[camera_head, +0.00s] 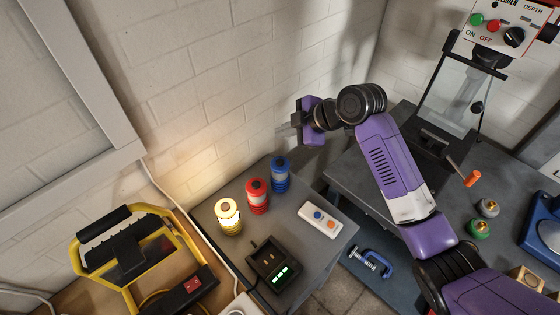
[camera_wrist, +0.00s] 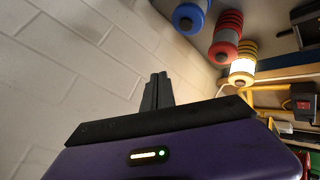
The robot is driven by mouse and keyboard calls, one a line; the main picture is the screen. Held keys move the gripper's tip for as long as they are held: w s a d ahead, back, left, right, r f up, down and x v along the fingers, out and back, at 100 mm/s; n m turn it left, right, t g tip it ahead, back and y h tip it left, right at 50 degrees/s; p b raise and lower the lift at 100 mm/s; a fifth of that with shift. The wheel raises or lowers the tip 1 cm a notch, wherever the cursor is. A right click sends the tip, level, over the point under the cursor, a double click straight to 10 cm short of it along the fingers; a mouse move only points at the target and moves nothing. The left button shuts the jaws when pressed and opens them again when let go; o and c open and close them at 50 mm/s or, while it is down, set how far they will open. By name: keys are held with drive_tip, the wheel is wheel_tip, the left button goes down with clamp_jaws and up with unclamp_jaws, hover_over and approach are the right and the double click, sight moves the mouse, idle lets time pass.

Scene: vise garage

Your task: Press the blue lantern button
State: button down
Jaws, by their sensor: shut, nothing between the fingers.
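The blue lantern (camera_head: 280,175) stands upright at the back of the grey bench top, rightmost of three lanterns in the head view. Its top faces up, but the button is too small to make out clearly. It also shows at the top edge of the wrist view (camera_wrist: 190,17), partly cut off. The red lantern (camera_head: 257,196) stands beside it, and the yellow lantern (camera_head: 228,217) is lit. My gripper (camera_head: 296,120) is up near the white wall, above and to the right of the blue lantern, apart from it. In the wrist view its fingers (camera_wrist: 157,90) are together and empty.
A white remote with coloured buttons (camera_head: 319,220) and a black charger (camera_head: 274,268) lie in front of the lanterns. The brick wall (camera_head: 190,90) is close behind. A yellow work light (camera_head: 125,250) stands left. A gap separates this bench from the right table.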

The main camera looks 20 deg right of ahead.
sight(283, 163)
drive_tip(key=shift+f, duration=0.1)
drive_tip(key=shift+f+b, duration=2.95)
drive_tip(key=shift+f, duration=1.35)
drive_tip(key=shift+f+b, duration=0.4)
drive_tip(key=shift+f+b, duration=0.4)
drive_tip(key=shift+f, duration=0.05)
drive_tip(key=shift+r, duration=0.1)
drive_tip(key=shift+r+p, duration=0.55)
drive_tip(key=shift+r, duration=0.25)
drive_tip(key=shift+r+p, duration=1.6)
drive_tip(key=shift+r, duration=0.9)
